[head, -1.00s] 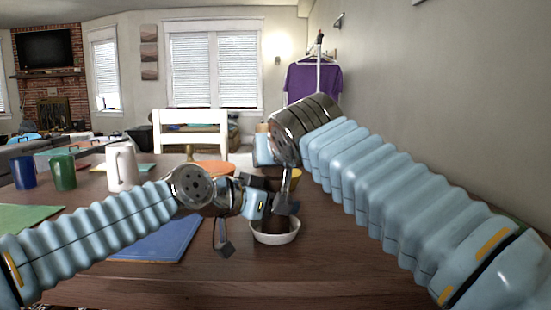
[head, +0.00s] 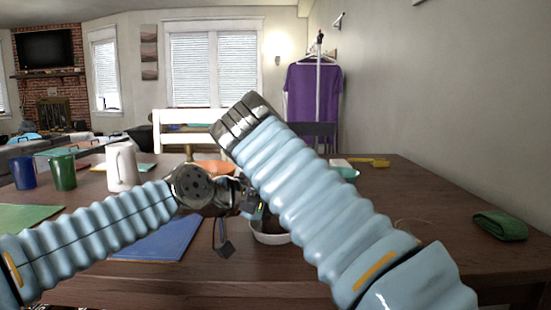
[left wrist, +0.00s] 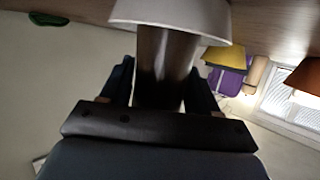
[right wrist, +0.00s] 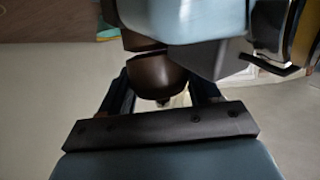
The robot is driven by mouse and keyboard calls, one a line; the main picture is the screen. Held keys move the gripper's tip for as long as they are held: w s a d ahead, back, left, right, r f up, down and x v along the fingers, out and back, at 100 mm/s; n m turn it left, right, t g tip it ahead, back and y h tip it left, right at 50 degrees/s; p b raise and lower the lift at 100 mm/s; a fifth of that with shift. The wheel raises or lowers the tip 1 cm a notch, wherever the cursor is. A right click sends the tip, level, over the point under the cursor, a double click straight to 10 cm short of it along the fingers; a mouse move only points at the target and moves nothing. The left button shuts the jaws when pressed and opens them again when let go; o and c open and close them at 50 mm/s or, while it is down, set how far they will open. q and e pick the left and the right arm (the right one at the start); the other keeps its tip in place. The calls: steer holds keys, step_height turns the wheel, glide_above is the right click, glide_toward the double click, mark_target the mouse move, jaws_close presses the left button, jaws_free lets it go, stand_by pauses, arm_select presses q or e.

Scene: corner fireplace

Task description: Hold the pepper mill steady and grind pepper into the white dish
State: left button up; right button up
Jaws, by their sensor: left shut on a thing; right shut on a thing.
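The white dish (head: 270,236) stands on the wooden table, partly hidden by my right arm. Its pale rim also shows at the top of the left wrist view (left wrist: 175,14). My left gripper (head: 250,204) is shut around the dark brown body of the pepper mill (left wrist: 164,65), close by the dish. In the right wrist view, my right gripper (right wrist: 160,88) is shut on the mill's rounded brown top (right wrist: 155,74). My right arm hides most of the mill and the right gripper in the head view. Whether pepper is in the dish cannot be seen.
A white mug (head: 122,168), a green mug (head: 64,173) and a blue mug (head: 23,172) stand at the left. A blue mat (head: 158,242) lies in front of my left arm. A green folded cloth (head: 500,225) lies at the right. The table between is mostly clear.

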steer(key=shift+f, duration=0.1)
steer(key=o, duration=1)
steer(key=shift+c, duration=0.2)
steer(key=v, duration=1.2)
steer(key=shift+c, duration=0.3)
